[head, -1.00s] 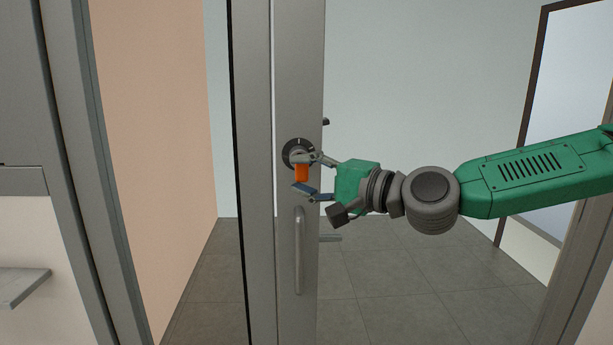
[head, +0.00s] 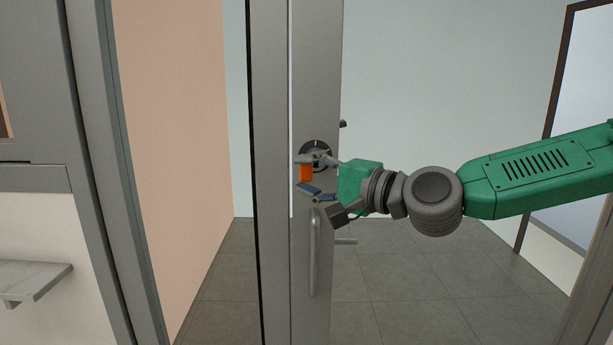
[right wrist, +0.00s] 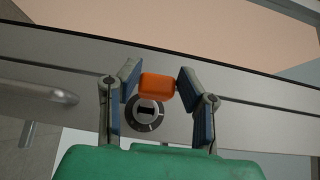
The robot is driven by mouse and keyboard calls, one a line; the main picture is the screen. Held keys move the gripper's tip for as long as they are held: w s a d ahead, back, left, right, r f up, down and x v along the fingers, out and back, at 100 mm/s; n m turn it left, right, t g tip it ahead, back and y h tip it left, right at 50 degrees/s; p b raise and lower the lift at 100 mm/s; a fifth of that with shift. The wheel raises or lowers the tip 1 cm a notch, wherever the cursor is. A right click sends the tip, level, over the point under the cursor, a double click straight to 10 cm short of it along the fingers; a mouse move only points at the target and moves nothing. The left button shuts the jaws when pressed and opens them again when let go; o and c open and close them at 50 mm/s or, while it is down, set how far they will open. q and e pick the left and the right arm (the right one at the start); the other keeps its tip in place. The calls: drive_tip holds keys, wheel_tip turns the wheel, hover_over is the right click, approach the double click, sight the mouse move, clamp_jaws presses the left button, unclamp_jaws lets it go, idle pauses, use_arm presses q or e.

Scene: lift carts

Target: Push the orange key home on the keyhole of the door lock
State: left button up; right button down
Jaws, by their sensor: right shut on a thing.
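The orange key (head: 306,173) is between the fingers of my right gripper (head: 309,174), which is shut on it. The door lock (head: 318,147) is a dark round face with a pale rim on the grey door stile, partly hidden by the upper finger. In the right wrist view the key (right wrist: 157,86) shows as an orange block between both fingertips. The lock (right wrist: 148,114) shows there with its dark keyhole slot uncovered, and the key appears offset from the slot. The key's far end is hidden. My left gripper is not in view.
A vertical bar handle (head: 314,252) stands on the door stile (head: 302,100) just below the lock and gripper. A small grey shelf (head: 32,282) juts out at the left. Tiled floor (head: 400,285) lies beyond the glass.

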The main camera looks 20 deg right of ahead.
drive_tip(key=shift+w+d, duration=0.15)
drive_tip(key=shift+d, duration=0.05)
drive_tip(key=shift+a, duration=0.3)
drive_tip(key=shift+w, duration=0.3)
drive_tip(key=shift+w+d, duration=0.2)
drive_tip(key=shift+d, duration=0.4)
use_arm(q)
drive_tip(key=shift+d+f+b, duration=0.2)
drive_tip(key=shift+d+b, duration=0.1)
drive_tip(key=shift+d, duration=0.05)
use_arm(e)
drive_tip(key=shift+s+a, duration=0.2)
drive_tip(key=shift+s, duration=0.05)
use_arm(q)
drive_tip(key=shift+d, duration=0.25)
use_arm(e)
drive_tip(key=shift+d, duration=0.4)
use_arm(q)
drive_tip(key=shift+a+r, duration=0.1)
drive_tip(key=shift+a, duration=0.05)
use_arm(e)
drive_tip(key=shift+s+d+f+m, duration=0.15)
drive_tip(key=shift+s+d+m, duration=0.05)
drive_tip(key=shift+d+m, duration=0.1)
